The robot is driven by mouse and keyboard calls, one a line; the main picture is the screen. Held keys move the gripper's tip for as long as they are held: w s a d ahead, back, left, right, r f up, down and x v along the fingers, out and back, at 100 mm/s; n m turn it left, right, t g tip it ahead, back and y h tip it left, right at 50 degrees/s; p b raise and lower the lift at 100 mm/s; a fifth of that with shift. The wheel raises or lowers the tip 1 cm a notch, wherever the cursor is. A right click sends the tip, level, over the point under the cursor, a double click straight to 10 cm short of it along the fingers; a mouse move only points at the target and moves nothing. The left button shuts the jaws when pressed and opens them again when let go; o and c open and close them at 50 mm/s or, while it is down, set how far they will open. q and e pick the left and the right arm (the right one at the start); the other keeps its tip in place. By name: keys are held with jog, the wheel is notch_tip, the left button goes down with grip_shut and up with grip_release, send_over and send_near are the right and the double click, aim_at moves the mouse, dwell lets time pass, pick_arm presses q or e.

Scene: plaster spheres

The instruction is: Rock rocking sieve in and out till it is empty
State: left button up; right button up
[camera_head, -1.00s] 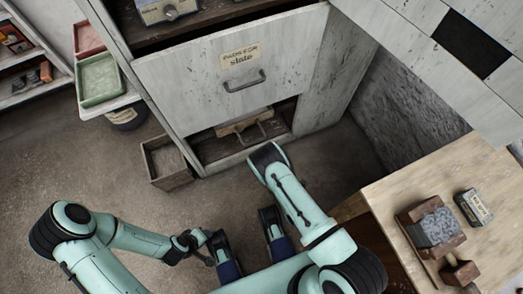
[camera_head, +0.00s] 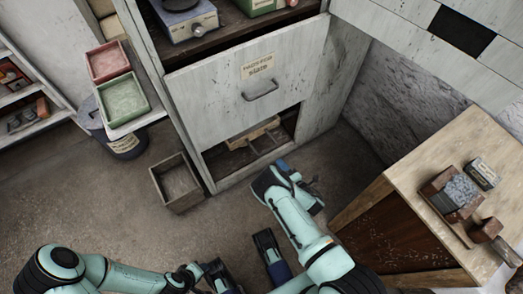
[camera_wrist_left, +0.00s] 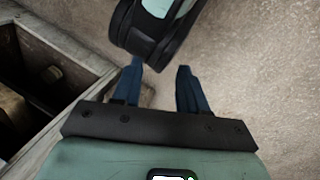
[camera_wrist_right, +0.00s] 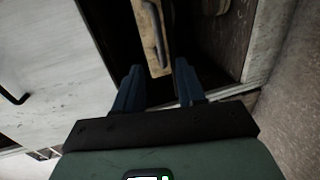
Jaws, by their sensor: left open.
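A wooden tray-like piece with a grey block of material (camera_head: 462,190) sits on the workbench at the right. A wooden front with a metal handle (camera_head: 258,131) shows in the low cabinet opening; it also shows as a wooden bar with a handle (camera_wrist_right: 153,38) in the right wrist view. I cannot tell which of these is the rocking sieve. My right gripper (camera_head: 312,188) is in front of the cabinet's lower opening; its blue fingers (camera_wrist_right: 157,88) are apart, with the bar beyond them. My left gripper (camera_wrist_left: 160,82) is open and empty above the floor.
An open wooden box (camera_head: 176,183) stands on the floor left of the cabinet. Pink (camera_head: 108,61) and green (camera_head: 124,99) trays stand at the left. The workbench (camera_head: 405,180) edge is right of my right arm.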

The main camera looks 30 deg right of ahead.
jog(key=b+x, duration=0.3)
jog(key=x, duration=0.8)
jog(key=shift+w+a+f+b, duration=0.1)
jog(key=shift+w+f+b, duration=0.1)
jog(key=shift+w+b, duration=0.2)
pick_arm(q)
jog(key=w+a+f+t+y, duration=0.1)
jog(key=w+a+f, duration=0.2)
jog(key=w+f, duration=0.2)
jog(key=shift+w+t, duration=0.2)
jog(key=shift+t, duration=0.1)
pick_arm(e)
jog(key=shift+w, duration=0.7)
grip_shut()
